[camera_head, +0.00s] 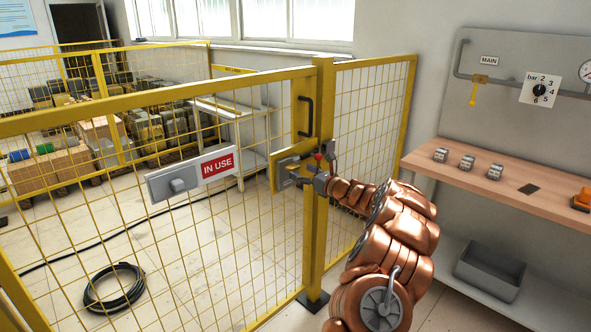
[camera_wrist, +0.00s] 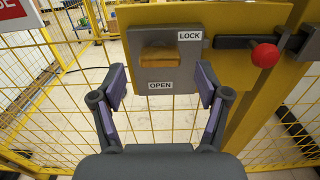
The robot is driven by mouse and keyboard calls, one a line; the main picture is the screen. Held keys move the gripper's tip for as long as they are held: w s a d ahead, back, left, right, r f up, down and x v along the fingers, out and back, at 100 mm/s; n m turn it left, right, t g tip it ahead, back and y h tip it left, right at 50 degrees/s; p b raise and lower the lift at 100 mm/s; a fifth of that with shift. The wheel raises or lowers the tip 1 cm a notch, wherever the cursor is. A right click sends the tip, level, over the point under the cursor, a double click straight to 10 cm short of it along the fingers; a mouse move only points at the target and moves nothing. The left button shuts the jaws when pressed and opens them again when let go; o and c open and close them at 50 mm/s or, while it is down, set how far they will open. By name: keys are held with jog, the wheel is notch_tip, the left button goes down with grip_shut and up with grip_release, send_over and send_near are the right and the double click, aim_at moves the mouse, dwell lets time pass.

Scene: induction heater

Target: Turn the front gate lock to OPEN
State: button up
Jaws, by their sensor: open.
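The gate lock is a grey plate (camera_wrist: 164,66) on a yellow panel, with LOCK at its upper right and OPEN at its lower left. Its tan-yellow knob (camera_wrist: 166,56) lies about level across the plate. My gripper (camera_wrist: 164,88) is open in the wrist view, its two fingers apart on either side of the plate's lower part, with nothing between the pads. In the head view my gripper (camera_head: 318,180) is at the gate post, and it partly hides the lock panel (camera_head: 287,170). A red ball-ended lever (camera_wrist: 264,56) is right of the lock.
The yellow mesh gate (camera_head: 200,215) carries a slider with an IN USE sign (camera_head: 217,165) and a black handle (camera_head: 305,117). A wooden workbench (camera_head: 520,180) stands at the right, with a grey bin (camera_head: 490,270) below. A coiled black hose (camera_head: 113,288) lies behind the gate.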

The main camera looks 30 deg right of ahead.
aim_at(296, 170)
jog(key=shift+x, duration=1.75)
grip_shut()
